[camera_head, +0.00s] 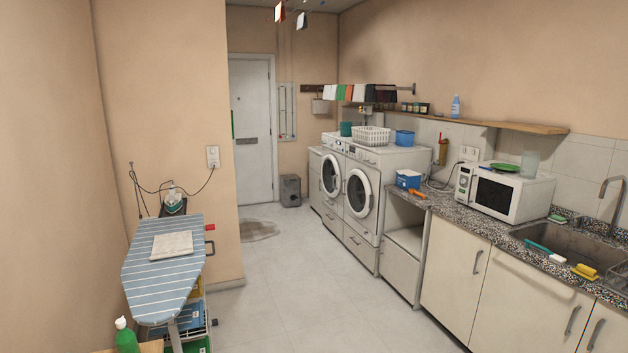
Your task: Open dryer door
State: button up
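Two white front-loading machines stand side by side against the right wall in the head view. The nearer machine (375,205) has a round door (359,193) with a dark window and a pale rim. The farther machine (325,202) has a similar round door (331,175). Both doors look shut. I cannot tell from their looks which one is the dryer. My gripper is not in view.
An ironing board (166,280) stands at the left front. The tiled floor (290,275) between it and the cabinets is clear. A counter with a microwave (505,193) and sink runs along the right. A small grey bin (290,190) stands by the white room door (252,130).

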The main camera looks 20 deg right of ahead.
aim_at(328, 158)
jog(key=i+z, duration=0.1)
jog(key=z, duration=0.45)
jog(key=i, duration=2.5)
jog(key=i+l, duration=0.1)
jog(key=i, duration=4.85)
jog(key=i+l+u, duration=0.15)
jog(key=i+u, duration=0.35)
jog(key=i, duration=0.05)
